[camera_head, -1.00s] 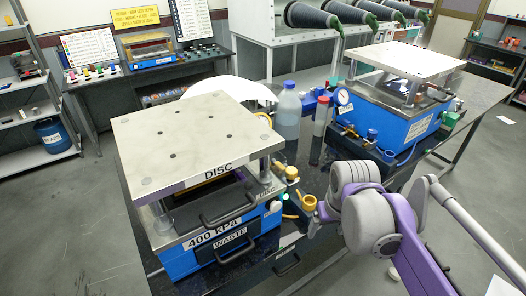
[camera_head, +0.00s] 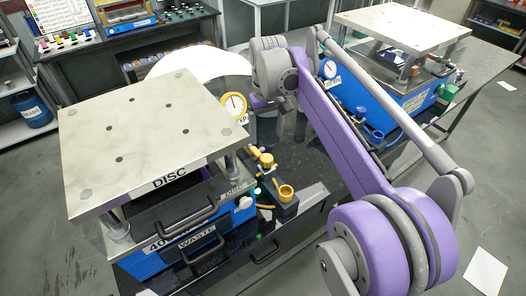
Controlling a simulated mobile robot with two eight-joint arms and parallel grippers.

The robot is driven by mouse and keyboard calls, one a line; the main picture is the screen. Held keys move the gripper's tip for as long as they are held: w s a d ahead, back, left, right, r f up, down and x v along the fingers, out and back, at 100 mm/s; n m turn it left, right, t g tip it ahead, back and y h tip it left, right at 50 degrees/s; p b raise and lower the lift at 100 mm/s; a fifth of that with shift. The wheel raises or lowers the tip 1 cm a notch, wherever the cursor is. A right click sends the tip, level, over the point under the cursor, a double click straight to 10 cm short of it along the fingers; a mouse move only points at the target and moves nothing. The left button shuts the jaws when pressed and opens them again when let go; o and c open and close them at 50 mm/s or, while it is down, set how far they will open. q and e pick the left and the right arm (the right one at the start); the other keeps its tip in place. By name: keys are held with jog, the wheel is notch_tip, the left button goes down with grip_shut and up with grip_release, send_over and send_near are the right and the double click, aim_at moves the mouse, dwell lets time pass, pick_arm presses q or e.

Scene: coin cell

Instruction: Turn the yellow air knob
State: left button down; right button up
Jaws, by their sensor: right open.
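The yellow air knob (camera_head: 266,160) appears to be the small yellow piece on the fitting at the right side of the near blue press (camera_head: 150,252). A yellow cup-shaped part (camera_head: 286,192) sits just in front of it. My right arm reaches in from the lower right, across the bench. My right gripper (camera_head: 262,104) is open, small and partly hidden by its own wrist, behind and above the knob and apart from it, near the yellow-rimmed gauge (camera_head: 235,104). My left gripper is out of view.
The near press has a metal top plate (camera_head: 150,140) marked DISC and black handles (camera_head: 188,217) at its front. A second blue press (camera_head: 370,108) stands behind my arm. A white round sheet (camera_head: 205,70) lies behind the near press.

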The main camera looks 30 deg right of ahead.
aim_at(267, 157)
notch_tip(267, 157, down, 9)
jog(key=shift+f, duration=0.1)
dwell(0.3)
grip_shut()
